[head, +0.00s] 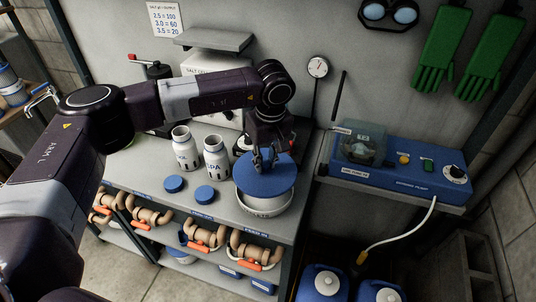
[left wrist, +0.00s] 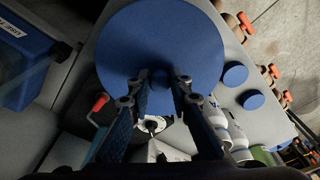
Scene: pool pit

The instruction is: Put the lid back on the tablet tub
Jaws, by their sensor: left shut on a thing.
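A round blue lid (head: 268,184) is over the white tablet tub (head: 262,207) at the right end of the bench in the head view. My left gripper (head: 265,161) is shut on the lid's centre knob from above. In the left wrist view the lid (left wrist: 160,40) fills the upper middle, with my left fingers (left wrist: 160,82) on either side of the knob. The tub's front wall shows below the lid; its mouth is mostly covered. I cannot tell whether the lid touches the rim. My right gripper is not in view.
Two white bottles (head: 216,158) and two small blue caps (head: 205,195) are left of the tub on the bench. A blue dosing pump (head: 400,165) is on a shelf to the right. Pipes with orange-handled valves (head: 202,236) are on the shelf below.

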